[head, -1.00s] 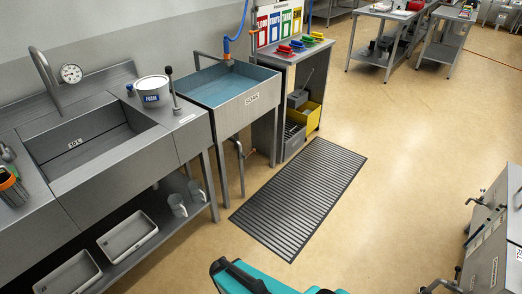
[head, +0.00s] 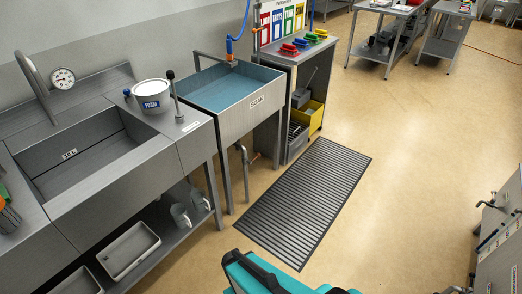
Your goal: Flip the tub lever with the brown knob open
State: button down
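The blue-lined tub labelled SOAK (head: 258,118) stands left of centre on metal legs. A drain pipe (head: 244,168) hangs below it, with a small brown-tipped lever (head: 256,156) sticking out to the right beside a tub leg. The lever is small here, so I cannot tell how far it is turned. Another upright lever (head: 173,95) with a dark knob stands on the steel counter left of the tub. My gripper is not in view; only a teal and black part of my own body shows at the bottom edge.
A black ribbed mat (head: 308,200) lies on the floor in front of the tub. A steel sink (head: 95,165) with a lower shelf runs along the left. A grey machine (head: 497,245) stands at the right edge. The tan floor (head: 410,170) between is clear.

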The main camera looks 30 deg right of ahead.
aim_at(259, 154)
jog(key=z, duration=0.15)
jog(key=i, duration=1.2)
jog(key=u, duration=0.4)
